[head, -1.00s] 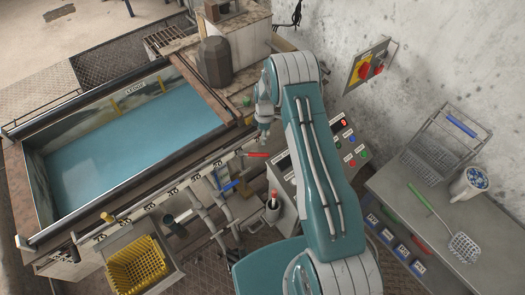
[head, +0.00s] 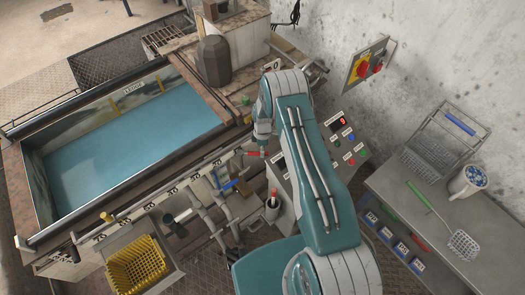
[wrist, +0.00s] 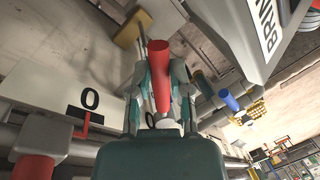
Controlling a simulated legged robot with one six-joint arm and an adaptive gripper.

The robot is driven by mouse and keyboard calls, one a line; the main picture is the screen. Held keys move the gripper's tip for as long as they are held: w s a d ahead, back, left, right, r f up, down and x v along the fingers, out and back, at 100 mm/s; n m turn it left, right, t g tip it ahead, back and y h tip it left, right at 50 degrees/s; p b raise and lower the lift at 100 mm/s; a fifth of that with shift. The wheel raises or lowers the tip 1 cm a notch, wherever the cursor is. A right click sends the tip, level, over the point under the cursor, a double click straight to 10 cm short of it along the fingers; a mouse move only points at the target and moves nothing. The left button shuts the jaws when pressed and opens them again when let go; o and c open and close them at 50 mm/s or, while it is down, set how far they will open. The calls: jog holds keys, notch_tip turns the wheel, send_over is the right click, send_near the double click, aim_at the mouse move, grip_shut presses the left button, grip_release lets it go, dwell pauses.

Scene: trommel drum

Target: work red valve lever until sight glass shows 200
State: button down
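The red valve lever (head: 251,153) sticks out at the near right side of the blue-filled tank, its right end covered by my gripper (head: 262,150). In the wrist view the red lever (wrist: 162,65) lies between the two fingers of my gripper (wrist: 160,78). The fingers stand close on both sides of it; I cannot tell whether they press on it. A white plate with a black 0 and a red mark (wrist: 90,100) is left of the gripper. I cannot pick out a sight-glass level for certain.
A blue lever (head: 232,185) and grey pipes are close by. A control panel (head: 345,140) with a red display stands right of the arm. A yellow basket (head: 137,262) hangs at the front. A bench (head: 440,215) with tools and a rotary switch (head: 363,68) are at the right.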

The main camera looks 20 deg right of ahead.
jog(key=shift+s, duration=0.1)
dwell(0.3)
jog(key=s+a+m+t+y, duration=0.1)
jog(key=s+a+m, duration=0.4)
jog(key=m, duration=0.5)
jog(key=shift+s, duration=0.45)
dwell(0.4)
jog(key=c, duration=0.6)
grip_release()
jog(key=shift+a+f, duration=0.1)
jog(key=shift+w, duration=0.1)
